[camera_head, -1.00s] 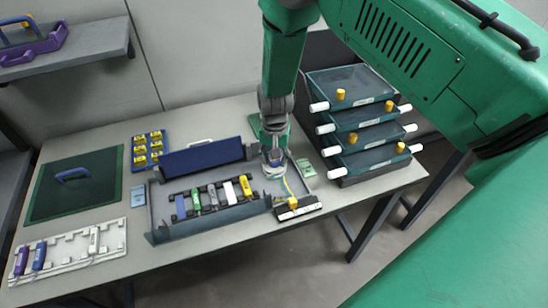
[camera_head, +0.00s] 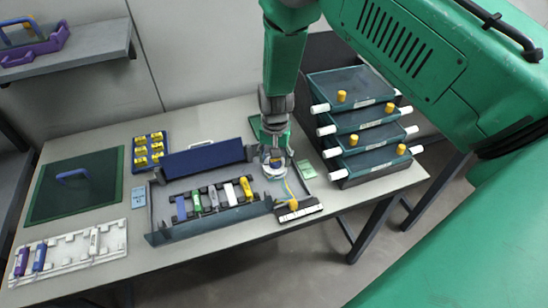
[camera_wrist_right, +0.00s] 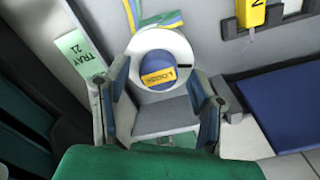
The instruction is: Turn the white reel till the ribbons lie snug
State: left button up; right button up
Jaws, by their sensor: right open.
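The white reel shows in the right wrist view (camera_wrist_right: 180,44) as a white ring around a blue hub with a yellow label. It also shows in the head view (camera_head: 275,174), below my right gripper (camera_head: 274,158). In the wrist view my right gripper (camera_wrist_right: 162,92) is open, with one finger on each side of the reel; contact cannot be told. Yellow, blue and green ribbons (camera_wrist_right: 163,20) run off beyond the reel. In the head view the ribbon (camera_head: 289,189) leads to a yellow-knobbed block (camera_head: 300,211). My left gripper is not in view.
A grey tray (camera_head: 222,226) holds several coloured cartridges left of the reel, with a blue raised panel (camera_head: 204,159) behind. Stacked drawers with yellow knobs (camera_head: 366,130) stand close on the right. A green tray label (camera_wrist_right: 80,52) lies beside the reel.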

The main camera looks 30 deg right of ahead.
notch_tip(320, 180, up, 12)
jog(key=shift+f, duration=0.2)
jog(key=shift+w, duration=0.1)
dwell(0.5)
